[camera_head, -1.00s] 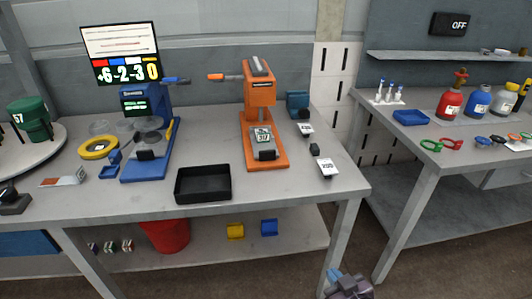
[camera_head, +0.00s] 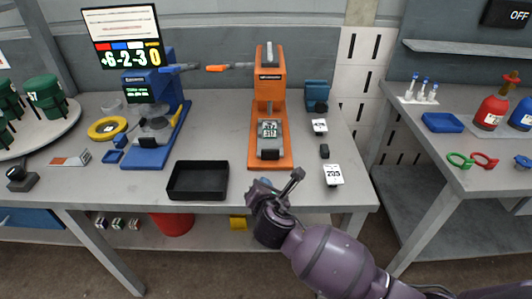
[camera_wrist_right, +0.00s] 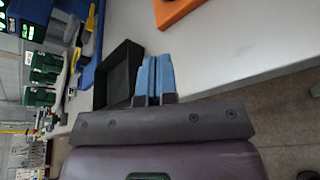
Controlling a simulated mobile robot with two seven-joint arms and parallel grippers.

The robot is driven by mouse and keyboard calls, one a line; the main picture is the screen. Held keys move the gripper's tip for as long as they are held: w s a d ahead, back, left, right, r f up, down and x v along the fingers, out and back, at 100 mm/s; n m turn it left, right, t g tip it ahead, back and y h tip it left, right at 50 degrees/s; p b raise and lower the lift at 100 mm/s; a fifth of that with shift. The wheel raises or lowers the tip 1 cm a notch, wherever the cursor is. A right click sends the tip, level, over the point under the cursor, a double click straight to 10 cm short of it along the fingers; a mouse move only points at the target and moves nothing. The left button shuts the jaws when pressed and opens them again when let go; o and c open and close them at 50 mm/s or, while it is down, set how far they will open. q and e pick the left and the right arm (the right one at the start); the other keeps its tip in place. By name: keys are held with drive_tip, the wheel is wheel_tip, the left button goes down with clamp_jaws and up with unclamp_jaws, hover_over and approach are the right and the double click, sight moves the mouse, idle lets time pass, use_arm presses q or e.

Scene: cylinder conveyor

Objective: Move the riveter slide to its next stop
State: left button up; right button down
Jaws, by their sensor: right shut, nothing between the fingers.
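The orange riveter (camera_head: 270,75) stands on the grey workbench, right of the blue machine. Its slide (camera_head: 270,138) is a grey piece on the orange base, with a small label reading about 30 and a dark block at its front end. A corner of the orange base (camera_wrist_right: 175,10) shows at the top of that view. My left gripper is not in view.
A black tray (camera_head: 198,194) lies left of my right gripper near the front edge. A blue press (camera_head: 150,150) stands further left. A white tag (camera_head: 333,175) and small dark block (camera_head: 324,151) lie right of the riveter.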

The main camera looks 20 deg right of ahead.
sight(271, 155)
drive_tip(key=d+n, duration=0.1)
drive_tip(key=n+h, duration=0.1)
drive_tip(key=n, duration=0.1)
drive_tip(key=shift+w+d+f, duration=0.15)
drive_tip(key=shift+d+f, duration=0.05)
drive_tip(key=shift+d, duration=0.15)
drive_tip(key=shift+d+n+h, duration=0.25)
drive_tip(key=shift+n+h, duration=0.25)
drive_tip(key=shift+s+n, duration=0.2)
drive_tip(key=shift+n, duration=0.3)
drive_tip(key=shift+w, duration=0.15)
drive_tip(key=b+x, duration=0.2)
drive_tip(key=x, duration=1)
drive_tip(key=shift+w+d, duration=0.2)
drive_tip(key=shift+w+d+r, duration=0.1)
drive_tip(key=shift+w+d, duration=0.05)
drive_tip(key=shift+w, duration=0.45)
